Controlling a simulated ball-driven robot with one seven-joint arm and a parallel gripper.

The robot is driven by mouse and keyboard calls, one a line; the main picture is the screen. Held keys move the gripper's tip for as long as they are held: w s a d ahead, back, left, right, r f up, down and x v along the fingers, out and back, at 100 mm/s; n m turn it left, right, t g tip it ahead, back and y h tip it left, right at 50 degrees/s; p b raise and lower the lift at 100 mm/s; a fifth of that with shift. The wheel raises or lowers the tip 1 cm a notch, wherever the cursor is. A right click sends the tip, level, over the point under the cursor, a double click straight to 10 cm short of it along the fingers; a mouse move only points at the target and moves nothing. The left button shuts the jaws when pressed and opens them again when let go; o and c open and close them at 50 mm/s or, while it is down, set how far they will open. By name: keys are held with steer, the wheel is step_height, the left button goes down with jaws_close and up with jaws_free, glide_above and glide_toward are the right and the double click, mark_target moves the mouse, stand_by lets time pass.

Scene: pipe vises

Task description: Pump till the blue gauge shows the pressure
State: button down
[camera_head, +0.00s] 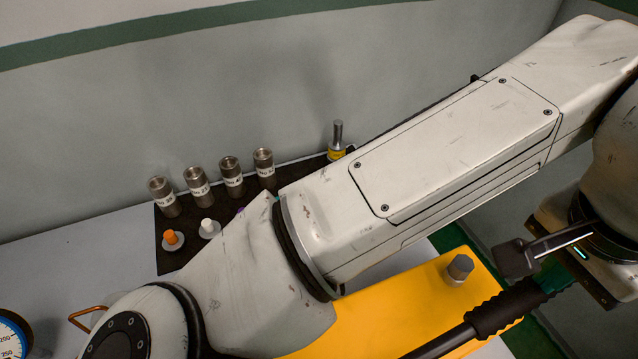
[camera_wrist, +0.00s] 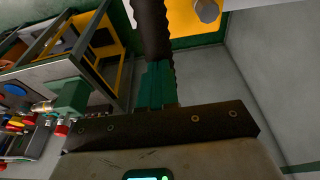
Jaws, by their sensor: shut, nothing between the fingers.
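The yellow pump body (camera_head: 440,275) lies under my arm, partly hidden by it. Its lever has a black ribbed grip (camera_head: 495,311) and a dark rod slanting to the lower left. My gripper (camera_head: 553,281) is at the upper right end of that grip. In the wrist view my gripper's green fingers (camera_wrist: 157,85) are together, with the black grip (camera_wrist: 152,30) just beyond them; I cannot tell whether they touch. A gauge with a blue rim (camera_head: 8,336) is cut off at the lower left; its needle cannot be read.
A dark mat (camera_head: 170,258) holds several labelled metal cylinders (camera_head: 231,177), an orange-topped piece (camera_head: 172,238) and a white-topped piece (camera_head: 208,228). The grey wall (camera_head: 200,100) is behind. In the wrist view, a green fitting (camera_wrist: 72,97) and a yellow frame (camera_wrist: 98,40) stand at left.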

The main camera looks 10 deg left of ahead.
steer(key=shift+p+v, duration=2.1)
steer(key=shift+v, duration=0.1)
steer(key=shift+a+r, duration=0.1)
steer(key=shift+r, duration=0.05)
steer(key=p+v, duration=0.3)
steer(key=d+p+v, duration=0.1)
steer(key=v, duration=0.1)
steer(key=shift+w+r+p, duration=0.15)
steer(key=shift+w+p, duration=0.15)
steer(key=shift+p, duration=0.1)
